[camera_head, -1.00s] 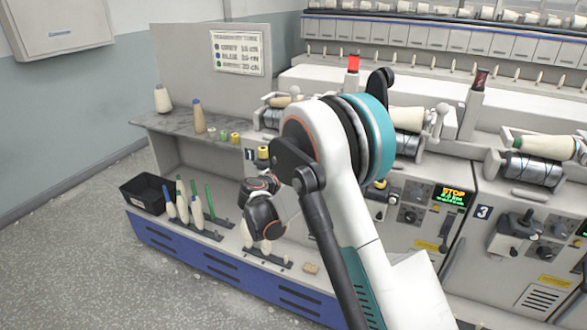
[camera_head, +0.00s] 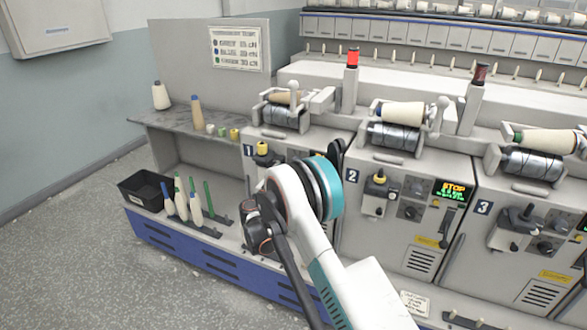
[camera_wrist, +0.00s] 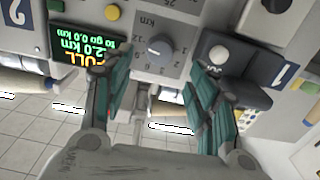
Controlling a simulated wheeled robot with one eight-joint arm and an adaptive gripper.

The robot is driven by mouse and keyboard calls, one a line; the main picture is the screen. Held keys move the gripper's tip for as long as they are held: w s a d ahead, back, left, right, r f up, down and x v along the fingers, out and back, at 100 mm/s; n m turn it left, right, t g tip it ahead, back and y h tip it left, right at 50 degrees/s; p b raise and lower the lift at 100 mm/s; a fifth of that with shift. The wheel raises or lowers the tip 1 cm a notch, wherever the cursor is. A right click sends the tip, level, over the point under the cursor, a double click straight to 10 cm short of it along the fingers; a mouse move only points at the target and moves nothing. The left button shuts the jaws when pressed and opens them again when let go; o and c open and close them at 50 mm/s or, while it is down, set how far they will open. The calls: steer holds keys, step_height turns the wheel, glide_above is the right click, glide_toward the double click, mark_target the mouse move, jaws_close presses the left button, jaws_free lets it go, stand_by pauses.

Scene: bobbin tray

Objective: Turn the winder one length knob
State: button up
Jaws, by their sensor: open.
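The winder one length knob (camera_wrist: 159,49) is a grey round knob with a pale pointer mark on a grey dial plate with km numbers, shown upside down in the wrist view. My gripper (camera_wrist: 156,70) is open and empty, its two teal-padded fingers spread to either side just below the knob in the picture. I cannot tell how far the fingertips stand from the panel.
In the wrist view, a lever fitting (camera_wrist: 218,55) sits right of the dial, close to the right finger. Winder two's panel (camera_head: 405,205) is right of my arm. A black bin (camera_head: 143,190) and upright bobbins (camera_head: 181,205) stand at lower left. Open floor lies left.

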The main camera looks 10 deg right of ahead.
steer(key=b+x, duration=0.1)
steer(key=x, duration=0.6)
steer(key=shift+b, duration=0.4)
steer(key=shift+c, duration=0.6)
steer(key=c, duration=1)
